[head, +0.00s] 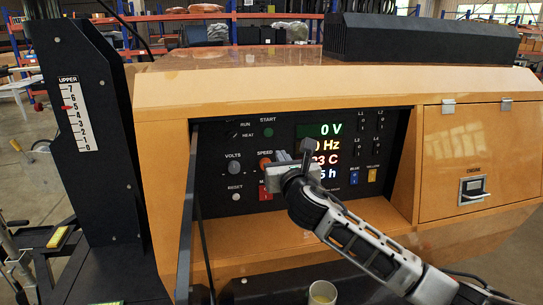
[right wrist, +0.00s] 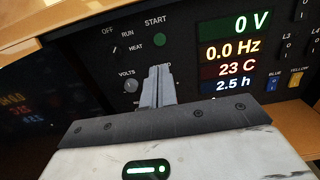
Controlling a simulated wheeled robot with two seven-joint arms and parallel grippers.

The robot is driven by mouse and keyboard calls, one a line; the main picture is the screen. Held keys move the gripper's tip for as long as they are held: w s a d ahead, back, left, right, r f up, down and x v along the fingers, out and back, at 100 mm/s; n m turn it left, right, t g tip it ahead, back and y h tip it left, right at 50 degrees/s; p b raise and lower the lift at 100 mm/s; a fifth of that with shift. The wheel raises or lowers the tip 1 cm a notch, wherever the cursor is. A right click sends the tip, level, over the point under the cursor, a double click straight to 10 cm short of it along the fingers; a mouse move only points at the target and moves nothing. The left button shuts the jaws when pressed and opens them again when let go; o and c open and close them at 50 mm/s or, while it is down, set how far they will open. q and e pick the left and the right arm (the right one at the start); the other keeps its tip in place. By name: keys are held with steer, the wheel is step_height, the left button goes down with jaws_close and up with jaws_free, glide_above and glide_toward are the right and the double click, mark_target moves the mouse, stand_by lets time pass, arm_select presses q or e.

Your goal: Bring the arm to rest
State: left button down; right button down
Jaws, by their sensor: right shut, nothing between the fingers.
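My right gripper (head: 292,160) is shut and empty in front of the control panel (head: 222,145) of the orange machine (head: 300,85). In the right wrist view its closed fingers (right wrist: 157,86) point at the panel and cover the area right of the VOLTS knob (right wrist: 130,86). I cannot tell whether the fingertips touch the panel. In the head view the gripper partly hides the display (head: 325,150), the red SPEED knob (head: 265,163) stands just left of it. The display reads 0 V, 0.0 Hz, 23 C and 2.5 h. My left gripper is not in view.
An open dark panel door (head: 186,225) stands left of the panel. A black post with an UPPER scale (head: 78,115) rises further left. A closed orange compartment with a latch (head: 473,188) is at the right. A pale cup (head: 322,293) stands at the bottom, below my right arm.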

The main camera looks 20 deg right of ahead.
steer(key=s+a+f+m+g+y, duration=0.1)
steer(key=s+a+f+m+y, duration=0.15)
steer(key=f, duration=0.45)
steer(key=s+a+f+m+g+y, duration=0.1)
steer(key=s+a+f+m+g, duration=0.1)
steer(key=s+a+f+m, duration=0.35)
steer(key=s+a+f+m+g+y, duration=0.1)
steer(key=s+f+m, duration=0.4)
steer(key=s+a+f+m+g+y, duration=0.1)
steer(key=s+a+f+m, duration=0.1)
steer(key=s+f+m, duration=0.2)
steer(key=s+a+f+m+g+y, duration=0.1)
steer(key=s+a+f+m, duration=0.1)
steer(key=s+f+m, duration=0.3)
steer(key=shift+s+f+m, duration=0.15)
steer(key=shift+s+f, duration=0.2)
steer(key=shift+f, duration=0.35)
steer(key=shift+s+f+m, duration=0.15)
steer(key=shift+s+f, duration=0.2)
steer(key=shift+f, duration=0.3)
steer(key=s+a+f+m+g, duration=0.1)
steer(key=s+f+m, duration=0.2)
steer(key=s+m, duration=0.5)
steer(key=shift+s+g, duration=0.3)
